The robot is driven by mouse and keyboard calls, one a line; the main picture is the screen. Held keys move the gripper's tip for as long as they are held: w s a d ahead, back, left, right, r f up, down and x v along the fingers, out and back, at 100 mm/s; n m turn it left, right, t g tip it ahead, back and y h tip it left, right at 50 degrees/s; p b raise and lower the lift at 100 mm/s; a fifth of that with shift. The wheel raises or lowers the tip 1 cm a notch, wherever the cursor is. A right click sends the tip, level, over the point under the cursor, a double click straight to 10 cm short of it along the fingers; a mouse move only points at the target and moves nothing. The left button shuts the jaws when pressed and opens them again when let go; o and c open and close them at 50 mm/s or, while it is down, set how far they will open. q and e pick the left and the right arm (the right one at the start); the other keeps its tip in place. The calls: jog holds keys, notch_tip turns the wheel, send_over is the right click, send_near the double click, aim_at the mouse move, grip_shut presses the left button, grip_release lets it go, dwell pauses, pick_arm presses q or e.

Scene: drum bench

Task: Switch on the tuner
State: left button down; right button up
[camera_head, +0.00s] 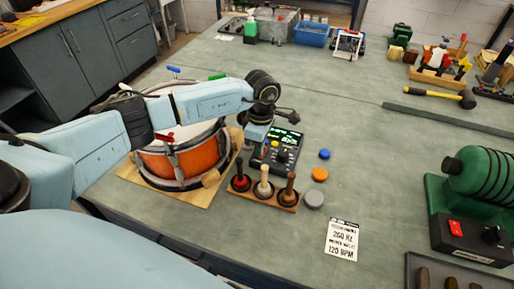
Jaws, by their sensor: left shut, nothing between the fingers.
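The tuner (284,157) is a dark box on the bench with a display of small green text, a round black knob and small coloured buttons. My left arm reaches over the orange drum (168,160), and my left gripper (254,146) points down at the tuner's left side. It is shut and empty. The wrist hides part of the tuner's left and upper edge, so I cannot tell whether the fingertips touch it. My right gripper is not in view.
A wooden rack (262,197) with several upright handled tools stands just in front of the tuner. Blue, orange (319,174) and grey discs lie to its right. A printed card (343,240) lies farther right, and a green machine (478,205) stands at the right edge. The middle bench is clear.

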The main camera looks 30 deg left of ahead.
pick_arm(q)
jog(key=shift+w+a+b, duration=0.15)
jog(key=shift+w+b, duration=0.3)
jog(key=shift+w+r, duration=0.1)
jog(key=shift+w, duration=0.2)
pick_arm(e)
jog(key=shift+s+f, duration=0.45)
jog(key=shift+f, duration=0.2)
pick_arm(q)
jog(key=shift+r, duration=0.1)
